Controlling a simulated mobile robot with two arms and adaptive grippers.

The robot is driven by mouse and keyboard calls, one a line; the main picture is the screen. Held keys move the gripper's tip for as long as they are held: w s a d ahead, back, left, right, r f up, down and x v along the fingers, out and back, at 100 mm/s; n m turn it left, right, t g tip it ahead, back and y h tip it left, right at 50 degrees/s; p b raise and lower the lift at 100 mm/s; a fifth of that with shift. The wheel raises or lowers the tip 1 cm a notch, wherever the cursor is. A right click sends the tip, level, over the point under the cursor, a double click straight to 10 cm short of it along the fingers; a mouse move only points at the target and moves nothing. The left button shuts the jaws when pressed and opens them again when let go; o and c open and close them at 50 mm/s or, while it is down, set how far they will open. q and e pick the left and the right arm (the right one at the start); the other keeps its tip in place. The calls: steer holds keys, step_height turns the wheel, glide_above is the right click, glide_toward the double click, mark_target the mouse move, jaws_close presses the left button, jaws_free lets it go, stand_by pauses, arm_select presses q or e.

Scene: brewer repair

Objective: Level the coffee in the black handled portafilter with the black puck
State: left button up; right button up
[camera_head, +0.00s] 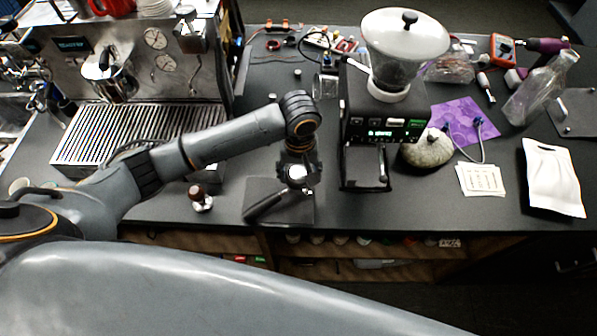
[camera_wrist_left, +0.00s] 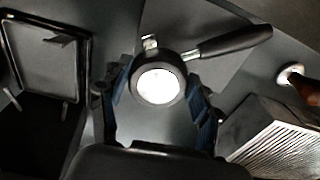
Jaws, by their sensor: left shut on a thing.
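The black handled portafilter lies on a dark mat (camera_head: 302,212) near the counter's front edge. Its handle (camera_head: 263,207) points to the front left; the handle also shows in the left wrist view (camera_wrist_left: 236,40). A round black puck with a bright, shiny top (camera_wrist_left: 158,86) sits between the fingers of my left gripper (camera_wrist_left: 160,95), which is shut on it. The puck is over the portafilter's basket and hides the coffee. I cannot tell whether it touches the coffee. In the head view my left gripper (camera_head: 297,172) is over the mat, partly hidden by its wrist. My right gripper is not in view.
A black grinder (camera_head: 385,130) stands close on the right. A tamper (camera_head: 200,198) stands left of the mat, and the espresso machine's drip tray (camera_head: 130,135) is farther left. A white pouch (camera_head: 553,178) and cards (camera_head: 480,180) lie at right.

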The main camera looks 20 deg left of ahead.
arm_select(q)
steer(key=shift+a, duration=0.1)
steer(key=m, duration=0.3)
steer(key=shift+a+m, duration=0.1)
steer(key=shift+m, duration=0.3)
steer(key=m, duration=0.3)
steer(key=shift+m, duration=0.3)
steer(key=m, duration=0.6)
steer(key=shift+w+a+m, duration=0.1)
steer(key=shift+a+m, duration=0.15)
steer(key=shift+m, duration=0.15)
